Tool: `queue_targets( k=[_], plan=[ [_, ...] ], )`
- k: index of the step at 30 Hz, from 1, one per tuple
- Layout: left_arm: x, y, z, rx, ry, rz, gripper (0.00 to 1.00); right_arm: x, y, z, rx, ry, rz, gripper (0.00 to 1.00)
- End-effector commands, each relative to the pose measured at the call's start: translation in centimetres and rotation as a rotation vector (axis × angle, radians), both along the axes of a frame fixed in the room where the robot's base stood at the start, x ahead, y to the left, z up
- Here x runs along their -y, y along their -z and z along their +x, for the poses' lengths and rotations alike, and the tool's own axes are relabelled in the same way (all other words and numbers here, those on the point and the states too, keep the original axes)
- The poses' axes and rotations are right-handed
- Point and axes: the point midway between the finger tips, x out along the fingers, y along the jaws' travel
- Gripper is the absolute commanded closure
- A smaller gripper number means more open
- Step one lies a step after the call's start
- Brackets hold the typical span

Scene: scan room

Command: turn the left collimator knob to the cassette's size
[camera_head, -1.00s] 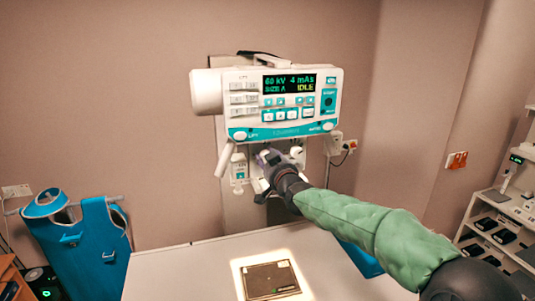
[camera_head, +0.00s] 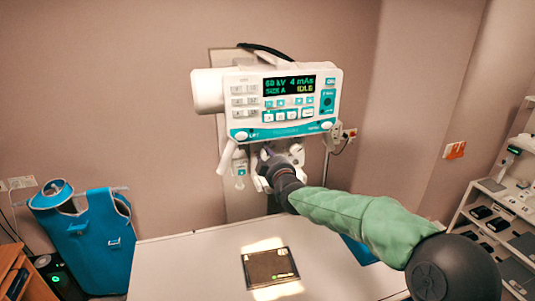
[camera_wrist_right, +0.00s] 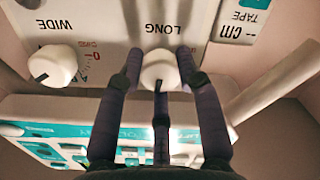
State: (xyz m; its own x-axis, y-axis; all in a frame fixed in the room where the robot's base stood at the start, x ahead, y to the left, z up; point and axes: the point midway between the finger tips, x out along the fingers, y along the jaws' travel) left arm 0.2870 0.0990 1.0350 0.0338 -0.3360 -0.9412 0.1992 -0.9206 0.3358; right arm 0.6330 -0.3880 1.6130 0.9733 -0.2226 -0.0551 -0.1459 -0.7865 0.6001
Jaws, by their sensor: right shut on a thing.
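The collimator under the tube head has two white knobs. In the right wrist view, the knob marked LONG (camera_wrist_right: 160,72) sits between my right gripper's dark fingers (camera_wrist_right: 159,62), which are shut on it. The knob marked WIDE (camera_wrist_right: 52,66) is free beside it. In the head view, my right gripper (camera_head: 265,160) is at the left side of the collimator front and hides that knob. The dark cassette (camera_head: 270,268) lies on the table. The light patch (camera_head: 264,244) shows beyond its far and near edges, with little or none at its sides. My left gripper is not in view.
The control console (camera_head: 282,102) hangs above the collimator, its display reading 60 kV, 4 mAs, IDLE. The pale table (camera_head: 190,262) is mostly clear. A blue lead apron (camera_head: 95,245) stands at left, shelves (camera_head: 485,215) at right.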

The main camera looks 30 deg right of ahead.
Motion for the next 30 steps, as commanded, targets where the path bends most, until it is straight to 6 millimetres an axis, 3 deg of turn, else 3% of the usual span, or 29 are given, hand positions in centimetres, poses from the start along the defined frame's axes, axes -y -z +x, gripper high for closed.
queue_targets(
  k=[18, 19, 21, 30],
  plan=[
    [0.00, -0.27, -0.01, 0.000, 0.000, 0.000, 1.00, -0.15, 0.61, 0.02, -0.021, -0.003, -0.036, 0.97],
    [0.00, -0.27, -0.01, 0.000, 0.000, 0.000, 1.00, -0.16, 0.61, 0.02, -0.021, -0.003, -0.036, 0.56],
    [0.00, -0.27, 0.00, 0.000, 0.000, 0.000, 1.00, -0.13, 0.57, 0.03, -0.019, -0.003, -0.037, 0.41],
    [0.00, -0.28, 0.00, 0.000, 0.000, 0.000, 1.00, -0.06, 0.21, -0.01, -0.013, -0.001, -0.038, 0.41]
  ],
)
